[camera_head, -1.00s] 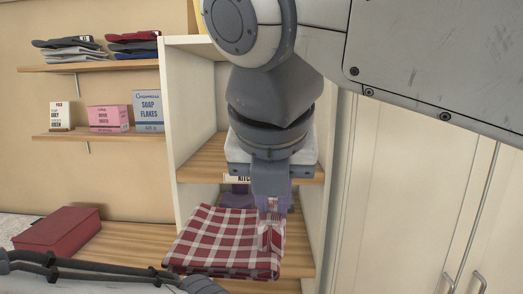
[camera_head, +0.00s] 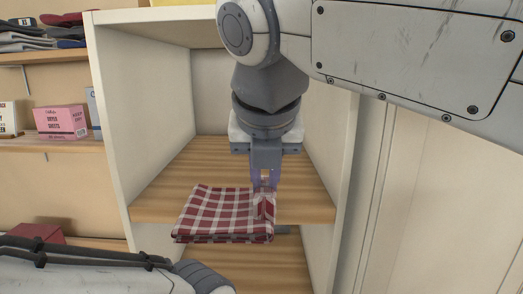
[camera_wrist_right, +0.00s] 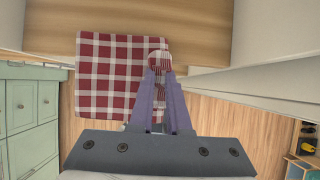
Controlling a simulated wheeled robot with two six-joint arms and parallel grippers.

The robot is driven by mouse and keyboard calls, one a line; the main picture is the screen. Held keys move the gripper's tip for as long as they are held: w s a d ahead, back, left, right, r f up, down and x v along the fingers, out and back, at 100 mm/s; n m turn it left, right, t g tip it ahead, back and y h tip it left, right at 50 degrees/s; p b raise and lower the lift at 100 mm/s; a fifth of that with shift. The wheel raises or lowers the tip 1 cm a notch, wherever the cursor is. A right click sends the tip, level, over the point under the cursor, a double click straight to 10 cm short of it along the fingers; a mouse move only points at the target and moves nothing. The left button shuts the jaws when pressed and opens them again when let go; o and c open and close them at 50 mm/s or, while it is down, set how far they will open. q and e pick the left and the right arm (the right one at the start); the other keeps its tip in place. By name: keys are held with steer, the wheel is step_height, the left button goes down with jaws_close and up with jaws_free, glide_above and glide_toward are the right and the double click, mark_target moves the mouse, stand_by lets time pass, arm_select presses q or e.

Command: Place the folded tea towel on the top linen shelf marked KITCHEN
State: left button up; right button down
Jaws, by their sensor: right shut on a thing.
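The folded tea towel (camera_head: 222,213), red and white check, hangs level from my right gripper (camera_head: 264,182), which is shut on its right part. In the right wrist view the towel (camera_wrist_right: 105,75) lies under the purple fingers (camera_wrist_right: 160,68). The wooden shelf (camera_head: 165,190) is behind it in the head view. In the wrist view the towel's far part overlaps the shelf (camera_wrist_right: 205,52), and its near part is over the floor. I cannot tell whether it touches the board. The towel and gripper cover the shelf's front edge, and no KITCHEN label is readable. My left gripper is out of view.
White side panels (camera_head: 145,110) bound the shelf left and right. A lower board (camera_head: 225,262) lies beneath. On the left are a pink box (camera_head: 62,122), folded dark clothes (camera_head: 60,20) and a red box (camera_head: 35,234). The shelf behind the towel looks free.

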steer(key=w+p, duration=0.2)
steer(key=w, duration=0.6)
steer(key=shift+w+a+p, duration=0.15)
steer(key=shift+p, duration=0.25)
steer(key=w+p, duration=0.2)
steer(key=w, duration=0.1)
steer(key=shift+w+r, duration=0.2)
steer(key=shift+w, duration=0.05)
steer(key=shift+w+f+p, duration=0.15)
steer(key=shift+w+p, duration=0.15)
steer(key=shift+s+f, duration=0.15)
steer(key=shift+f, duration=0.15)
steer(key=shift+f, duration=0.15)
steer(key=c, duration=0.9)
jaws_free()
